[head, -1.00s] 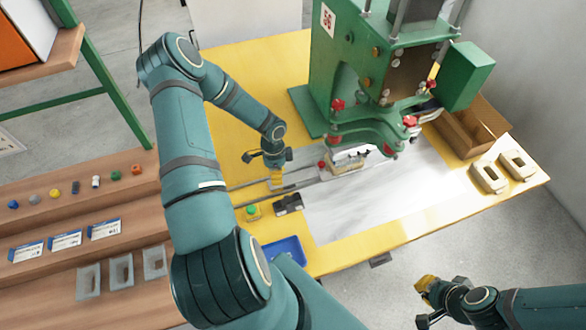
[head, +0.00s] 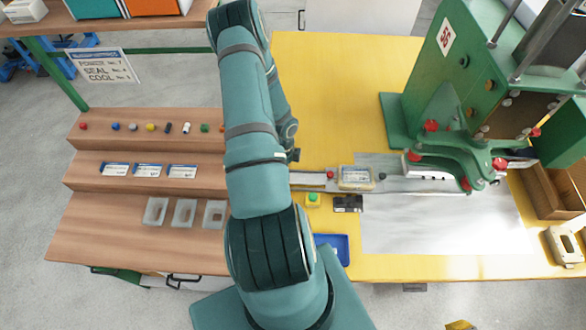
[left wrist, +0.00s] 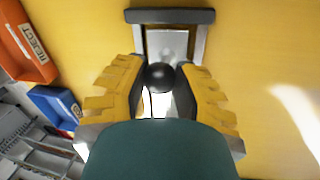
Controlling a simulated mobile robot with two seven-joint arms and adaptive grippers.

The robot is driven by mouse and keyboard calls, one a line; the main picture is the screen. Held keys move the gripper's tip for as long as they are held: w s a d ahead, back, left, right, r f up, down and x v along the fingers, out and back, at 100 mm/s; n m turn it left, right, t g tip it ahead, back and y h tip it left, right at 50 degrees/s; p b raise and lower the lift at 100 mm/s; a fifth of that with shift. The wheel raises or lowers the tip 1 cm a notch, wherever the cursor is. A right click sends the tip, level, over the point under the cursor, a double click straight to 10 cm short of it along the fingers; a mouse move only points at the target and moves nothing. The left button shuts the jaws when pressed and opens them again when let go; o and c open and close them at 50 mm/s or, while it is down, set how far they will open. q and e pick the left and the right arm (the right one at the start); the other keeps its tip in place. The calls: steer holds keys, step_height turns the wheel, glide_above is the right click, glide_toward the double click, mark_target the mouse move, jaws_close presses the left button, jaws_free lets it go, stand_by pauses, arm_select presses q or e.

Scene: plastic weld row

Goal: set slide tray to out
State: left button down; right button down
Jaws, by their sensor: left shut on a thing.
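The slide tray (head: 355,178) is a pale carriage on rails, standing clear of the green press (head: 455,105) on its left side. A red knob (head: 330,174) sits at its left end. My left gripper (left wrist: 161,80) has its yellow fingers on both sides of a black ball knob (left wrist: 161,75) in the left wrist view, shut on it. In the head view my left arm hides this gripper and the left end of the rails. A yellow tip of my right gripper (head: 461,325) shows at the bottom edge; its jaw state is unclear.
A green button (head: 313,198), a black block (head: 348,203) and a blue tray (head: 332,248) are near the rails. A stepped wooden shelf (head: 135,215) stands left. In the wrist view an orange reject bin (left wrist: 25,45) is at left. The yellow table behind the rails is clear.

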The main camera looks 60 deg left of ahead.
arm_select(q)
steer(key=shift+s, duration=0.25)
steer(key=c, duration=0.7)
jaws_free()
steer(key=shift+s+a, duration=0.1)
steer(key=shift+a, duration=0.05)
steer(key=shift+o, duration=0.2)
steer(key=shift+w+r, duration=0.2)
steer(key=shift+r, duration=0.2)
step_height(320, 180, up, 11)
steer(key=w+a, duration=0.1)
steer(key=shift+a, duration=0.35)
